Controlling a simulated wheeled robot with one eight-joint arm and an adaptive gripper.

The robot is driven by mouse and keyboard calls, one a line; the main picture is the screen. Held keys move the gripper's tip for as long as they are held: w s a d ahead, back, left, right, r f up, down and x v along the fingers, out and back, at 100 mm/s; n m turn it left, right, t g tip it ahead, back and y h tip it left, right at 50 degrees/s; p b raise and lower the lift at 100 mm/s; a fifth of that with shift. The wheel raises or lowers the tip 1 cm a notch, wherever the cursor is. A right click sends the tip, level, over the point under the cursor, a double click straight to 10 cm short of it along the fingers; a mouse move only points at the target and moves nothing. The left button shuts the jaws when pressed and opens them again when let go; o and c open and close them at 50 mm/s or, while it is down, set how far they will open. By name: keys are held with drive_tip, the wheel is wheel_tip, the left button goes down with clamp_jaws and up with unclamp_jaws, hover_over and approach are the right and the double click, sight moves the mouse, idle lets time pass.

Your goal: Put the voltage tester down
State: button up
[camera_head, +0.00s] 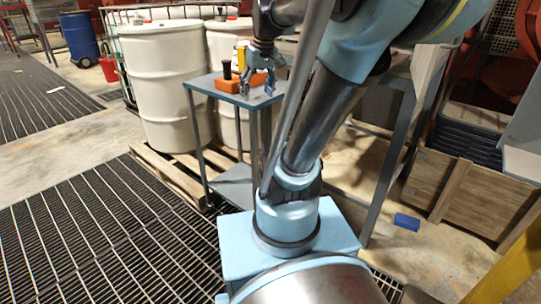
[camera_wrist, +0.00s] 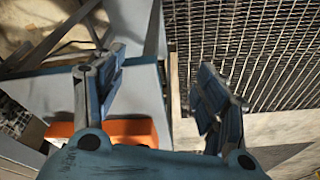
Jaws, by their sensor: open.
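My gripper (camera_head: 257,90) is over the right part of a small blue-grey table in the head view, with its fingers spread. In the wrist view my gripper (camera_wrist: 162,95) is open, with nothing between its fingers; the table edge and floor grating show beyond them. An orange block-like thing (camera_head: 228,84) lies on the table (camera_head: 203,82) beside and partly behind the fingers. It also shows below the left finger in the wrist view (camera_wrist: 125,131). A dark upright piece (camera_head: 227,70) and a yellow piece (camera_head: 241,54) stand by it. I cannot tell which thing is the voltage tester.
White drums (camera_head: 168,85) stand on a wooden pallet (camera_head: 172,174) behind and left of the table. A wooden crate (camera_head: 468,196) stands at the right. A small blue box (camera_head: 407,221) lies on the floor. The grated floor (camera_head: 95,235) at front left is clear.

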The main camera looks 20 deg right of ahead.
drive_tip(key=s+d+f+m+h, duration=0.1)
drive_tip(key=s+f+m, duration=0.1)
drive_tip(key=s+f, duration=1.3)
wheel_tip(320, 180, down, 2)
drive_tip(key=shift+m, duration=0.4)
drive_tip(key=shift+w, duration=0.1)
drive_tip(key=shift+w+f, duration=0.2)
drive_tip(key=shift+w, duration=0.1)
